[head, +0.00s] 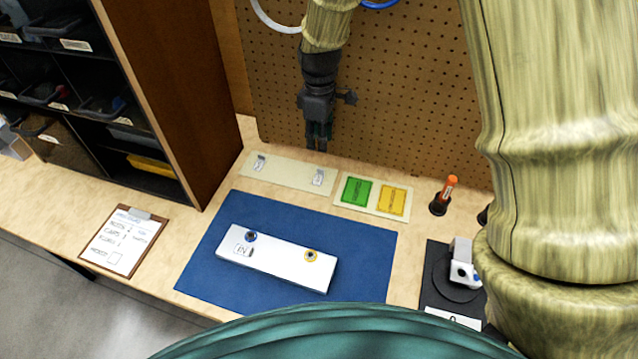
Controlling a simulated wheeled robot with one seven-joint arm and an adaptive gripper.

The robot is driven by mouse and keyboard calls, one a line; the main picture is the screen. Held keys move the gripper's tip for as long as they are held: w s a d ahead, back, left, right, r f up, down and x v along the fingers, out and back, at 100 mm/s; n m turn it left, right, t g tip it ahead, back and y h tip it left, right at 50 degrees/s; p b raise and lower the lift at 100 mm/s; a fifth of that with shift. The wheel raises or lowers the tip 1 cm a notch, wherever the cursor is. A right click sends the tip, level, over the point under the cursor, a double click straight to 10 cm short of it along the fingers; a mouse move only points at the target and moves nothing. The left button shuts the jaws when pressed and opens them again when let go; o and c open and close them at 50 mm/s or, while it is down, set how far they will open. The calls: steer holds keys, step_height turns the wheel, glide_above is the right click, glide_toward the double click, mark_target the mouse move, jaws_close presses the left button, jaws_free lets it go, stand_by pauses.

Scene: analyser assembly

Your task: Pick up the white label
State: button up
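A cream strip (288,173) at the back of the bench carries two small whitish pieces that look like labels, one on the left (260,162) and one on the right (318,177). Their print is too small to read. A white label marked "IN" (243,250) lies on the left part of a white panel (278,266) on the blue mat. My gripper (317,146) points down just above and behind the right piece on the strip, apart from it in the picture. Its fingers look close together and no held thing shows. Their gap is too small to judge.
A green (356,191) and a yellow piece (393,201) lie on a card right of the strip. An orange-handled tool (449,188) stands in a holder. A black fixture (437,267) is at right, a clipboard (124,241) at left, a pegboard (400,95) behind.

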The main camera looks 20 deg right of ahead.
mark_target(318, 177)
steer(key=shift+s+d+f+p, duration=0.1)
steer(key=shift+f+p, duration=0.4)
steer(key=shift+f, duration=2.3)
steer(key=shift+s+f+p, duration=0.1)
steer(key=shift+f+p, duration=0.4)
steer(key=shift+f, duration=2.3)
jaws_close()
